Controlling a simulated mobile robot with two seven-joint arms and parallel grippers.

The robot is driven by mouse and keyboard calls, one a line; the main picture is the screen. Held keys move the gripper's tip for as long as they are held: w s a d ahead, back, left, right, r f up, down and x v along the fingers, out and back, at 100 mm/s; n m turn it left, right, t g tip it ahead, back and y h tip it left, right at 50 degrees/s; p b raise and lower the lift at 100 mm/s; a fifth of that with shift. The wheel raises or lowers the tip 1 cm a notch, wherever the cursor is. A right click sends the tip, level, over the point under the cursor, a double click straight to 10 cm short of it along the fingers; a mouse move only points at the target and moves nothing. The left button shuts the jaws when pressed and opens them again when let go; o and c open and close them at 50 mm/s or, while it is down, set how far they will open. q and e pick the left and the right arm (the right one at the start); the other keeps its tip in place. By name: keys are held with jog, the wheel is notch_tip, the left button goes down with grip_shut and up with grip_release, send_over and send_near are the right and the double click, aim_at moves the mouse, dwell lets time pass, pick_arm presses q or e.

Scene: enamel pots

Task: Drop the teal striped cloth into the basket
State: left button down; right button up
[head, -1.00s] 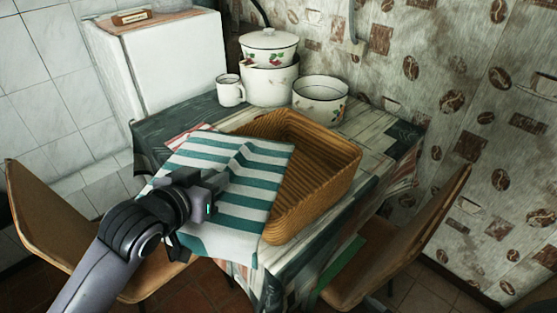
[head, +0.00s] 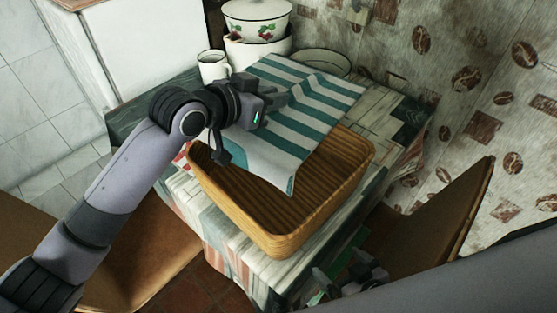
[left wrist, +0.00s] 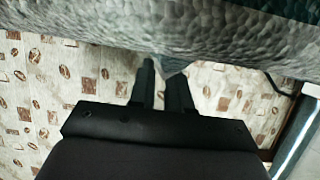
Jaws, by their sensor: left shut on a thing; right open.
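The teal and white striped cloth (head: 308,122) hangs from my left gripper (head: 278,98), which is shut on it. It covers the back part of the wicker basket (head: 262,222) in the head view; whether it touches the basket I cannot tell. The basket's front part is uncovered and looks empty. In the left wrist view the cloth (left wrist: 100,35) fills the top, close to the fingertips of my left gripper (left wrist: 168,72). My right gripper (head: 345,278) is open, low at the table's front right edge, partly cut off by my arm.
The basket stands on a patterned table (head: 400,125). A chair (head: 440,215) stands at the right, another (head: 140,250) at the left.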

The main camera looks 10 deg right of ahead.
aim_at(271, 119)
pick_arm(q)
jog(key=shift+f, duration=0.4)
notch_tip(271, 119, down, 4)
jog(key=b, duration=0.2)
jog(key=shift+f+b, duration=0.1)
jog(key=shift+b, duration=0.2)
jog(key=shift+f+b, duration=0.35)
jog(key=shift+b, duration=0.05)
jog(key=c, duration=1)
grip_release()
jog(key=shift+s+a, duration=0.1)
jog(key=shift+a, duration=0.05)
jog(key=shift+v, duration=3.5)
